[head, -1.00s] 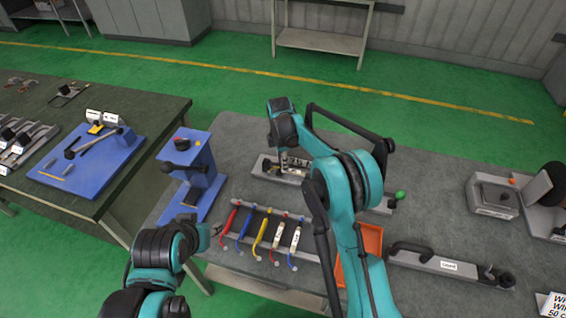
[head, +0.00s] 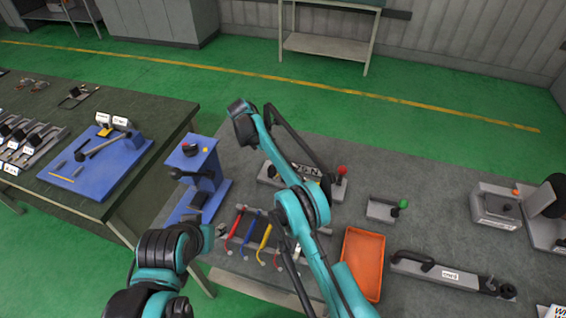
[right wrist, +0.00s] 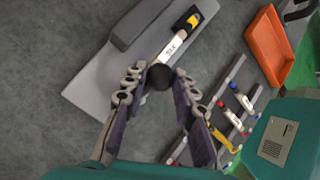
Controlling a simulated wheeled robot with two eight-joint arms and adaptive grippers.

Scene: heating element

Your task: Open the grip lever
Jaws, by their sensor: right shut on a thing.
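A grey fixture (right wrist: 95,95) fills the upper left of the right wrist view. A labelled bar (right wrist: 172,46) with a yellow-and-black end runs across it to a round black knob (right wrist: 159,76). My right gripper (right wrist: 158,80) is shut on this knob, its fingers on either side. In the head view the labelled fixture (head: 268,181) stands at the middle of the table, partly behind my right arm; that gripper cannot be made out there. My left gripper (head: 221,229) is low on the left, near a rack of coloured handles; its fingers are too small to read.
The rack holds red, blue and yellow handles (head: 264,237). An orange tray (head: 362,262) lies to its right. A blue stand (head: 193,165) is at the left table edge. A second table stands left.

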